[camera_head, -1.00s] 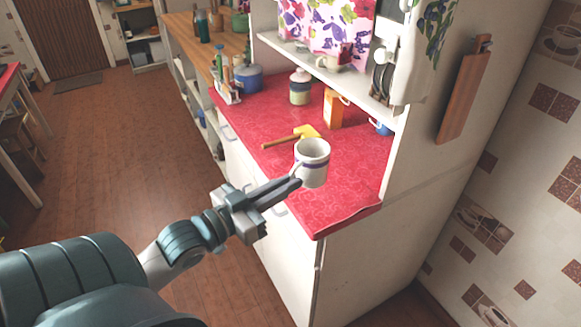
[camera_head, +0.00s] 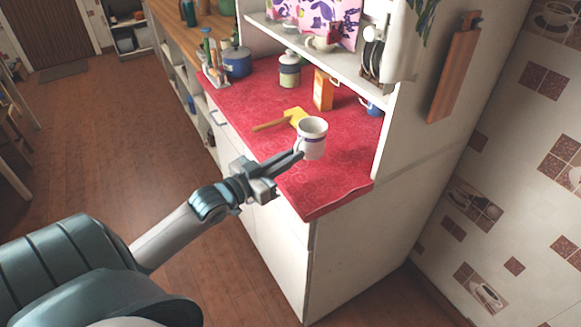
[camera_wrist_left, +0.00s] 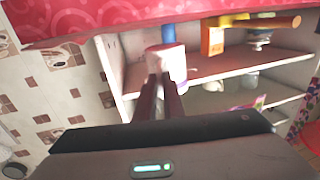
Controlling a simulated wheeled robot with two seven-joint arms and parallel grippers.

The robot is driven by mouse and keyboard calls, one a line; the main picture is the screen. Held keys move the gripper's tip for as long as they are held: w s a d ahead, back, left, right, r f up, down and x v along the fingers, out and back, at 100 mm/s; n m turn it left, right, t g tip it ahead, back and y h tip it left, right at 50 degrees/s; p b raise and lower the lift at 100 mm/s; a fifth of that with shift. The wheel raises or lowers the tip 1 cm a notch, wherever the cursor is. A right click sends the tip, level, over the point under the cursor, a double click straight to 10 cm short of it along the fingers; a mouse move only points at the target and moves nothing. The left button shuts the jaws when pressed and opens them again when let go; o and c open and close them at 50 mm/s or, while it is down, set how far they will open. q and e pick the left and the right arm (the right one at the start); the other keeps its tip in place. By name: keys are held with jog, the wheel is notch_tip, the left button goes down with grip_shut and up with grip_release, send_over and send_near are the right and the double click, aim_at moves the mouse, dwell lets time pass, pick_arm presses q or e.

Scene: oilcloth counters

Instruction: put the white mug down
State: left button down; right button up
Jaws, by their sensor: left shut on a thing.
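The mug also shows in the left wrist view (camera_wrist_left: 167,62), in front of the two fingers (camera_wrist_left: 160,92). I cannot tell whether the mug's base touches the counter. My right gripper is not in view.
A yellow-headed hammer (camera_head: 296,115) lies just behind the mug. An orange box (camera_head: 323,91), a blue mug (camera_head: 372,108), a lidded jar (camera_head: 289,73) and a blue pot (camera_head: 237,62) stand farther back. The counter's front right part is clear.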

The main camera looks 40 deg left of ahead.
pick_arm(q)
notch_tip(320, 180, down, 3)
jog(key=shift+r+p, duration=0.15)
jog(key=shift+p, duration=0.3)
jog(key=shift+f, duration=0.55)
jog(key=c, duration=1.9)
grip_release()
jog(key=shift+f, duration=0.15)
jog(key=shift+o, duration=0.2)
jog(key=shift+s, duration=0.1)
